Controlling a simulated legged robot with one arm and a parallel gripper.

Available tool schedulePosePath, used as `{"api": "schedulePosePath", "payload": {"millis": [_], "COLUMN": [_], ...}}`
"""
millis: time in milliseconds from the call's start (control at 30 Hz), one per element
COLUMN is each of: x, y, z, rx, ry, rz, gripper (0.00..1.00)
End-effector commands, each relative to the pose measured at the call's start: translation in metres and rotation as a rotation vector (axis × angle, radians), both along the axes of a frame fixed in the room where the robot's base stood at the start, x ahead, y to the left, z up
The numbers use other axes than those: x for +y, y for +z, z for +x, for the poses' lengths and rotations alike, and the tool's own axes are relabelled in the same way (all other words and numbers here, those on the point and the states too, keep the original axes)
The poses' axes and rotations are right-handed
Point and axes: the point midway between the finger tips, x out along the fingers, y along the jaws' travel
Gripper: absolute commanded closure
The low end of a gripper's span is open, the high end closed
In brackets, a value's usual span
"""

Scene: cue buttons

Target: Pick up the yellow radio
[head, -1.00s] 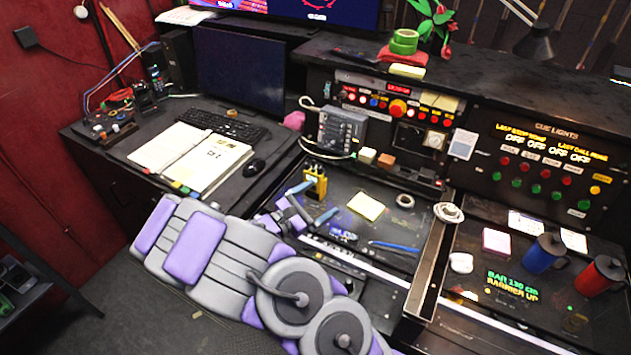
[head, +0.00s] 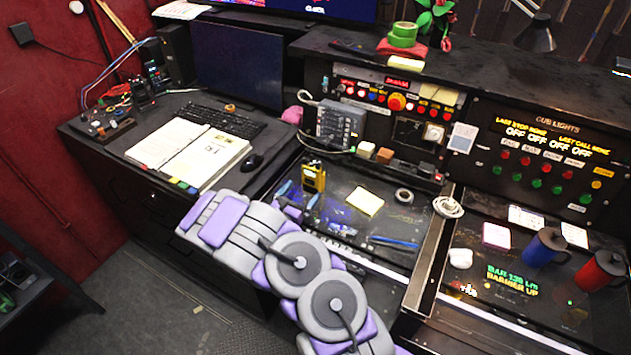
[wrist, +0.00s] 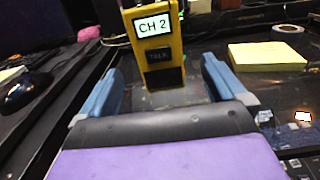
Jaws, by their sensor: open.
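The yellow radio (head: 313,177) stands upright on the dark lower desk panel, left of a yellow note pad, in the head view. In the wrist view the radio (wrist: 155,45) shows a lit "CH 2" screen and a dark "TALK" button; its top is cut off. My gripper (head: 299,194) is open with blue-grey fingers, just in front of the radio in the head view. In the wrist view the two fingers of my gripper (wrist: 160,88) are spread left and right, with the radio ahead between their lines. Nothing is held.
A yellow note pad (head: 365,201) lies right of the radio. A grey control box (head: 340,125) with a cable stands behind it. An open book (head: 190,155) and a mouse (head: 252,162) are on the left desk. A tape roll (head: 404,195) and blue pens (head: 395,242) lie further right.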

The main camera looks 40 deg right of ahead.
Motion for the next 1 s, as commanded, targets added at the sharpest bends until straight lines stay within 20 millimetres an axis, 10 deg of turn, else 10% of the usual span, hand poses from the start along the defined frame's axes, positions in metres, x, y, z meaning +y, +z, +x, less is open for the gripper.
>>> {"api": "schedulePosePath", "payload": {"millis": [600,1000], "x": [-0.071,-0.079], "y": [0.006,0.01], "z": [0.022,0.031], "rx": [-0.002,0.001], "ry": [-0.004,0.002], "rz": [0.007,-0.001], "gripper": [0.02,0.02]}}
